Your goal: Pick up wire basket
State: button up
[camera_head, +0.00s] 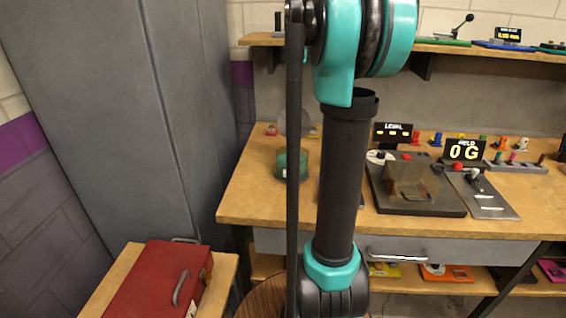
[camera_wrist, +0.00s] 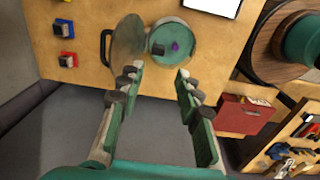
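A round, see-through grey piece (camera_wrist: 128,38) with a dark handle (camera_wrist: 105,48) at its left lies on the wooden bench in the wrist view. It may be the wire basket, but I cannot make out wires. A round green container (camera_wrist: 152,38) stands beside it, with a dark piece and a purple piece inside. The green container (camera_head: 282,165) also shows in the head view, left of my arm, partly hidden. My gripper (camera_wrist: 156,78) is open and empty, its fingers pointing towards these two things and apart from them. The gripper is not visible in the head view.
A red toolbox (camera_head: 160,280) sits on a low wooden stand at front left. A grey cabinet (camera_head: 120,110) stands behind it. The bench (camera_head: 250,195) has a drawer and shelf below. A dark device with a brownish see-through box (camera_head: 412,180) is right of my arm.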

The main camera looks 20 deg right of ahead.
jog(key=f, duration=1.6)
jog(key=shift+w+f, duration=0.2)
jog(key=shift+f, duration=0.2)
grip_shut()
